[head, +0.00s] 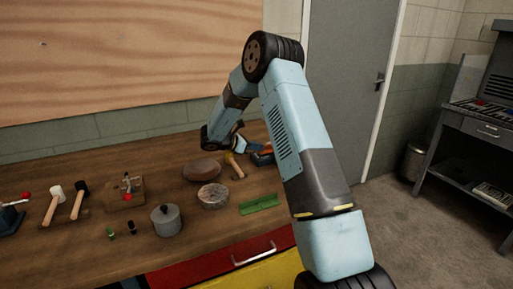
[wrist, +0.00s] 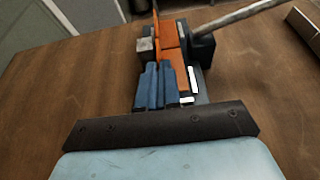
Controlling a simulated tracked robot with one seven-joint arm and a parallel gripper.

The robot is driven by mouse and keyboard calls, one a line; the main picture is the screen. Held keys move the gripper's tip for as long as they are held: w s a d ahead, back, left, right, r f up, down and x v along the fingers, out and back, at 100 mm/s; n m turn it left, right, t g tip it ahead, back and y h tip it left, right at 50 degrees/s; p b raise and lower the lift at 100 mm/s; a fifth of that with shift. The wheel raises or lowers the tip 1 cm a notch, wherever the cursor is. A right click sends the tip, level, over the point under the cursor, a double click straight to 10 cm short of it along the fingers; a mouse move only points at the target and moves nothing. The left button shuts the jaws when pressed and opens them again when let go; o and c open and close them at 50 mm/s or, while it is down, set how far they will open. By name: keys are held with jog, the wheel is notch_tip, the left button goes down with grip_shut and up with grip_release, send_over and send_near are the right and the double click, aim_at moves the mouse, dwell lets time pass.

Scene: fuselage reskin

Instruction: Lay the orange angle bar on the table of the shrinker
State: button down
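The orange angle bar (wrist: 168,34) shows in the wrist view just beyond my fingers, and its lower part runs along their right side. In the head view only a small orange patch (head: 266,150) shows, near the back of the bench. My gripper (wrist: 157,68) has its two blue fingers close together, with the bar's edge entering between their tips. It reaches down low over the bench, and in the head view its tip (head: 238,143) is partly hidden by my arm. At the left edge stands a dark blue tool with a red-knobbed lever (head: 12,216); I cannot tell whether it is the shrinker.
On the bench (head: 85,250) are a brown rounded block (head: 202,168), a grey disc (head: 212,196), a green strip (head: 260,203), a grey pot (head: 166,221) and two mallets (head: 65,204). A grey door (head: 350,85) stands behind.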

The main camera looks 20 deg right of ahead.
jog(key=shift+f, duration=0.35)
jog(key=c, duration=1.3)
grip_release()
jog(key=shift+o, duration=0.2)
